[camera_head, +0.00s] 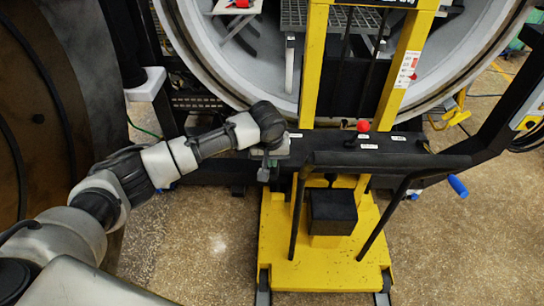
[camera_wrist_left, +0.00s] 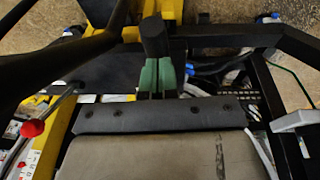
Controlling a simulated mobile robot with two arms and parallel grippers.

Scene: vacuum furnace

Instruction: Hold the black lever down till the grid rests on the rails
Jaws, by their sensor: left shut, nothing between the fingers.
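My left gripper (camera_head: 268,172) is at the left end of the black crossbar (camera_head: 408,160) of the yellow lift truck, pointing down. In the left wrist view its green fingers (camera_wrist_left: 157,78) are together with nothing between them. A black lever (camera_wrist_left: 153,36) shows right at the fingertips; I cannot tell whether they touch. The grey grid (camera_head: 333,18) is high up between the yellow masts, in front of the round furnace opening. A pale bar (camera_head: 289,65), perhaps a rail, shows below its left side. Whether the grid rests on rails cannot be seen. My right gripper is out of view.
A red knob (camera_head: 363,126) stands on the crossbar, and also shows in the left wrist view (camera_wrist_left: 33,128). The truck's yellow base (camera_head: 325,265) and black handle bars are below. A blue-ended handle (camera_head: 458,186) sticks out at right. The floor (camera_head: 200,235) at left is clear.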

